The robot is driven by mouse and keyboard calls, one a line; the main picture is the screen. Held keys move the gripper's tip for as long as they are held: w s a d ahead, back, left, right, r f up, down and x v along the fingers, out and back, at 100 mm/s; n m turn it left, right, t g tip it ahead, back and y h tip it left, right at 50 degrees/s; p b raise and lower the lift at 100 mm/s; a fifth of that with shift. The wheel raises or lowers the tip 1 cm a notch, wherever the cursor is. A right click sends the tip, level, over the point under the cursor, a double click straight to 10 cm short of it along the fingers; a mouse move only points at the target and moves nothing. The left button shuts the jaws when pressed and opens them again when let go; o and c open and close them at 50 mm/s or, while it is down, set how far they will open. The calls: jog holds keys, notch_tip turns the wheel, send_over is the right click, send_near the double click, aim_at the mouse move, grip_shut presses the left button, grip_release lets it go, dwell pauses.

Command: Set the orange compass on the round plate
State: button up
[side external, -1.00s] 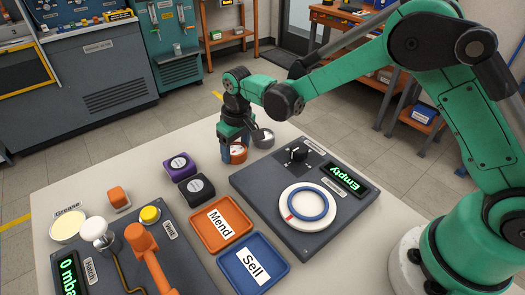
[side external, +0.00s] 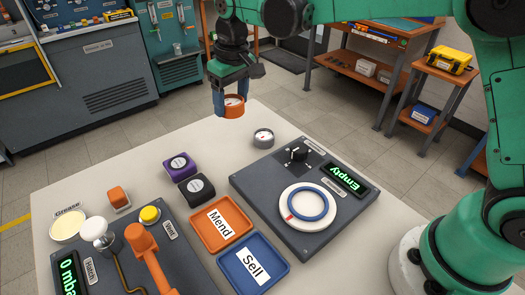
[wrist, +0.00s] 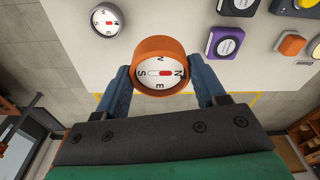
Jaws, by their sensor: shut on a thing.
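The orange compass (side external: 234,106) is a short round case with a white dial. My gripper (side external: 233,98) is shut on it and holds it up in the air, above the far end of the table. In the wrist view the compass (wrist: 161,68) sits between the two blue fingers, its dial with a red needle facing the camera. The round plate (side external: 292,216) is white with a blue ring and a red mark. It lies on the dark grey panel to the right and nearer the camera, with nothing on it. The plate is out of the wrist view.
A grey compass (side external: 263,138) stands on the table at the panel's far edge. A display reading Empty (side external: 344,180) and a black knob (side external: 298,154) are on the panel.

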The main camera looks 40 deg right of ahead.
notch_tip(320, 180, up, 7)
jog(key=shift+f, duration=0.2)
jog(key=shift+r, duration=0.3)
jog(key=shift+s+r, duration=0.2)
jog(key=shift+s, duration=0.05)
jog(key=s+f, duration=0.3)
jog(key=s, duration=0.5)
send_over(307, 203)
notch_tip(307, 203, down, 7)
jog(key=shift+a+f, duration=0.1)
jog(key=shift+f, duration=0.05)
jog(key=shift+s+f, duration=0.25)
jog(key=shift+f, duration=2.3)
jog(key=shift+f, duration=0.55)
jog(key=o, duration=1.4)
jog(key=shift+c, duration=0.2)
